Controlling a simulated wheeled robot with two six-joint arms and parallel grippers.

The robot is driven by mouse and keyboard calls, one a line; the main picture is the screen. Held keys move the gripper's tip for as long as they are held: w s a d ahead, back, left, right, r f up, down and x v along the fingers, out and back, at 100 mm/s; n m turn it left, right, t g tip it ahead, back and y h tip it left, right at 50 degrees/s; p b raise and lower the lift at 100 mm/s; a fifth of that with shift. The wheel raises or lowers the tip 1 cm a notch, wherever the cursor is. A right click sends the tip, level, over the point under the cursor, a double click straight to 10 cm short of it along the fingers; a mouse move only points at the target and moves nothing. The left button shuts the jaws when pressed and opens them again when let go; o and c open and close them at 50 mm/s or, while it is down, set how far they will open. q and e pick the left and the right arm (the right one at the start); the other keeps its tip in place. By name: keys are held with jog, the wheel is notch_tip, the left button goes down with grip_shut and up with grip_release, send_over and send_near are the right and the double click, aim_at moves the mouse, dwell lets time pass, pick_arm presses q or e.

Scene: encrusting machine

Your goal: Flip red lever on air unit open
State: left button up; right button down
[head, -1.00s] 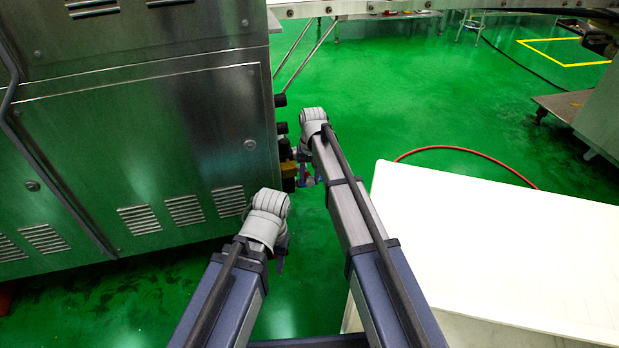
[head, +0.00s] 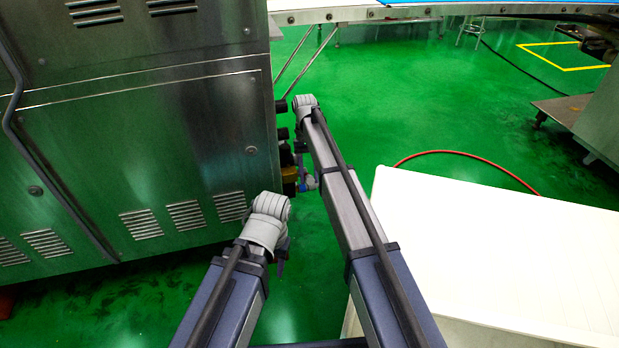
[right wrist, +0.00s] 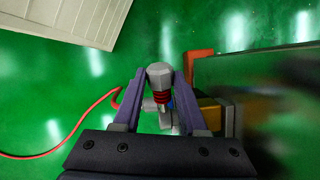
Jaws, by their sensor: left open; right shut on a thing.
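The air unit (head: 289,174) is a small dark and yellow assembly on the right side of the steel machine. In the right wrist view, a grey knob-like part with dark red bands (right wrist: 160,78) stands between my right gripper's (right wrist: 159,88) two fingers, which are shut on it. I cannot tell whether this red-banded part is the lever. A yellow-brown block (right wrist: 209,113) of the unit shows just right of the fingers. In the head view, my right arm partly hides the unit. My left gripper (head: 281,262) is open and apart from the unit, low beside the machine.
The steel machine (head: 150,160) fills the left. A white table-like surface (head: 500,250) stands at the right. A red hose (head: 465,153) lies on the green floor; in the wrist view it runs toward the unit. An orange-red bracket-like piece (right wrist: 198,64) shows by the machine's edge.

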jog(key=shift+c, duration=2.3)
grip_release()
jog(key=p+v, duration=0.7)
jog(key=shift+w+r, duration=0.15)
jog(key=shift+r, duration=0.25)
jog(key=shift+c, duration=0.3)
